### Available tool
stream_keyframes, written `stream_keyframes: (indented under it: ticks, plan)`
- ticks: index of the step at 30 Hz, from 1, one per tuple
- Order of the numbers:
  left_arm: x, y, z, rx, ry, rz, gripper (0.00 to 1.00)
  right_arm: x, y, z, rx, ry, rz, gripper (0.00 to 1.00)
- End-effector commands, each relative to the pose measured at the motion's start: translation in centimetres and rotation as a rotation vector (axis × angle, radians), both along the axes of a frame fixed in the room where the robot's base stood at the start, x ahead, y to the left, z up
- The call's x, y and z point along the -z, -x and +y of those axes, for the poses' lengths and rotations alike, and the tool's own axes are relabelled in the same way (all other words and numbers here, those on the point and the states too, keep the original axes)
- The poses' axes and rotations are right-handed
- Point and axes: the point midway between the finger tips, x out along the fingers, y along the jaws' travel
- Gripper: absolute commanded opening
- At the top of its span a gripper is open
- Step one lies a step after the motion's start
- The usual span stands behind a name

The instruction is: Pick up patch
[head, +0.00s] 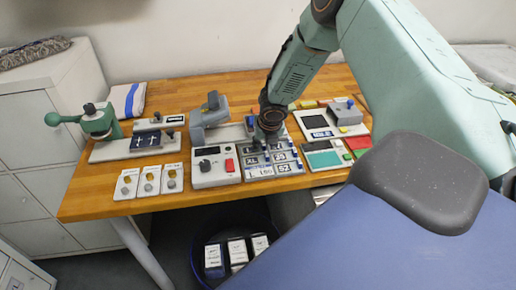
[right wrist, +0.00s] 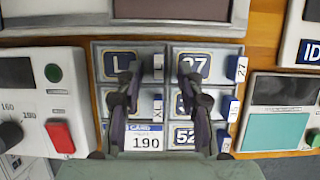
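Navy patches with white characters lie in a grey compartment tray (head: 248,179) on the wooden table. A white card reading 190 (right wrist: 146,143) lies at the tray's lower left. My right gripper (head: 268,140) is over the tray; in the right wrist view its fingers (right wrist: 160,85) are apart with nothing visible between them. Its height above the patches is hard to tell. My left gripper is out of view.
A control box with a red button (head: 229,165) stands left of the tray. A teal-screened device (head: 324,159) is at its right. A green-handled press (head: 98,122) and several small white cards (head: 150,181) are farther left. A bin (head: 213,258) stands below the table.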

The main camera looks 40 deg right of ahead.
Motion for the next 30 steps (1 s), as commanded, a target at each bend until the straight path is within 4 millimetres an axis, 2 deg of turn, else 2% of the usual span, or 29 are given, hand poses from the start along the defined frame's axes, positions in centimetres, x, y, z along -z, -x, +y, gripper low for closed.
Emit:
stream_keyframes:
  ticks: [4,17,25,30]
  plan:
    - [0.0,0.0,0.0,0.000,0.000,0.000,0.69,0.0,0.0,0.0,0.000,0.000,-0.001,0.36]
    - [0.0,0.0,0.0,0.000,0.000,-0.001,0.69,-0.1,0.0,0.0,0.001,0.000,0.000,0.00]
    - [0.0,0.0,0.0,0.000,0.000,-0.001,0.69,-0.2,0.0,0.0,0.001,0.000,-0.001,0.00]
    - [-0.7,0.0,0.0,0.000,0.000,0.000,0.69,-2.4,-0.1,0.0,0.002,-0.001,-0.005,0.00]
